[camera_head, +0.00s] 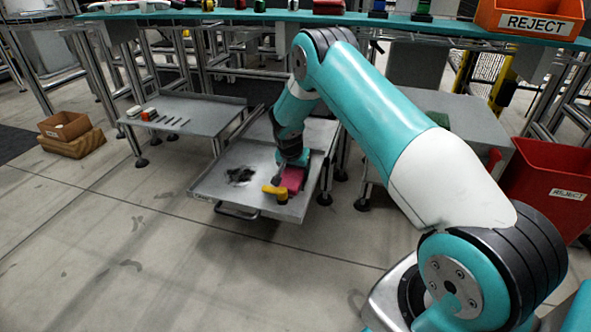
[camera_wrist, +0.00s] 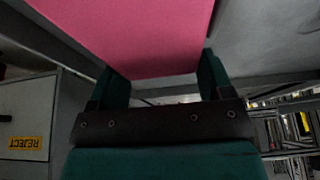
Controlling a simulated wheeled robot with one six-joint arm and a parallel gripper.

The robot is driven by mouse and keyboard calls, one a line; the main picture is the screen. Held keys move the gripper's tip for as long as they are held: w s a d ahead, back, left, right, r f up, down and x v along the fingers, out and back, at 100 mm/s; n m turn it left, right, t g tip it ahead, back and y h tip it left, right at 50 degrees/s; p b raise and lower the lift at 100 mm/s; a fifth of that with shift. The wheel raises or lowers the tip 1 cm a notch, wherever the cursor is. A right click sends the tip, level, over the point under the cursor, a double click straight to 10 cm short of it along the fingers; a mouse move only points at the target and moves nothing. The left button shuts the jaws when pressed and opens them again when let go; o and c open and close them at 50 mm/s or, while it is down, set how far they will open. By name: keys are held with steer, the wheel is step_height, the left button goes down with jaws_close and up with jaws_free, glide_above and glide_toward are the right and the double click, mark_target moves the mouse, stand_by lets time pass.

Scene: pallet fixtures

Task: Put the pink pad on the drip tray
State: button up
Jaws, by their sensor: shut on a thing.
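The pink pad (camera_head: 293,179) is at my gripper (camera_head: 291,161), over the right side of the low grey metal tray (camera_head: 215,185), which I take to be the drip tray. In the wrist view the pink pad (camera_wrist: 135,35) fills the top middle, and the two fingers of my gripper (camera_wrist: 162,78) are shut on it from both sides. I cannot tell whether the pad touches the tray.
A yellow object (camera_head: 275,192) sits on the tray just in front of the pad. A low side table (camera_head: 195,112) with small parts stands behind left. A teal-topped bench (camera_head: 250,15) runs above the back. A red reject bin (camera_head: 550,180) stands right. Floor at front left is clear.

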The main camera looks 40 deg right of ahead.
steer(key=shift+f, duration=0.15)
steer(key=o, duration=0.9)
